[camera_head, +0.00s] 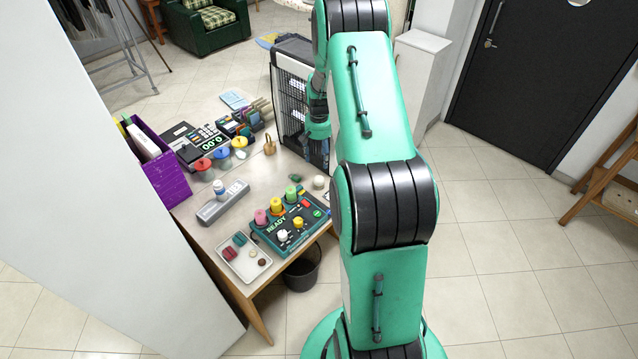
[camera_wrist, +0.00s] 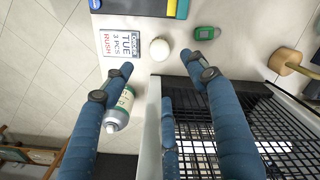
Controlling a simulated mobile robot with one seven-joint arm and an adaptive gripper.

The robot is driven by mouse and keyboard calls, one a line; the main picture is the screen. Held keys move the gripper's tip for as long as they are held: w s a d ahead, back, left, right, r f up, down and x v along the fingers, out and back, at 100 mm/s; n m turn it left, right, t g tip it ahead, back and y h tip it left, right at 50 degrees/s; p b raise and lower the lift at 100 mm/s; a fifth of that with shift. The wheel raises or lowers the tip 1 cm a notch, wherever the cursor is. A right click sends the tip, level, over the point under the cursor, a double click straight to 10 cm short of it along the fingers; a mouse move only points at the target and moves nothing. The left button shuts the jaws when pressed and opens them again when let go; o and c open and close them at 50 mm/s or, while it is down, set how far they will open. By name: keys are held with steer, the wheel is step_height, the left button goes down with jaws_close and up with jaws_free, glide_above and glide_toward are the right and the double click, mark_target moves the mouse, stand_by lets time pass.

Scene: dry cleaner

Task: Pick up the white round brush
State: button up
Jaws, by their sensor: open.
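A small white round object (camera_wrist: 159,49), which looks like the white round brush, sits on the table in the wrist view, near the control panel's edge. It also shows in the head view (camera_head: 319,182) at the table's right side. My gripper (camera_wrist: 156,63) is open, with its blue fingers spread. In the wrist view the white object appears between and just beyond the fingertips; nothing is held. Its height above the table is hard to tell. In the head view my arm hides much of the gripper.
A black wire rack (camera_head: 291,95) stands close beside my gripper. A white-and-green bottle (camera_wrist: 120,106) is near the left finger. A printed card (camera_wrist: 120,43) and a green tag (camera_wrist: 207,33) flank the white object. The teal control panel (camera_head: 262,236) lies nearby.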

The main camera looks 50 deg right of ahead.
mark_target(319, 178)
steer(key=shift+f, duration=0.1)
steer(key=shift+f, duration=4.15)
steer(key=shift+f, duration=0.1)
steer(key=shift+f+b, duration=0.4)
steer(key=shift+f, duration=2.15)
steer(key=c, duration=1.2)
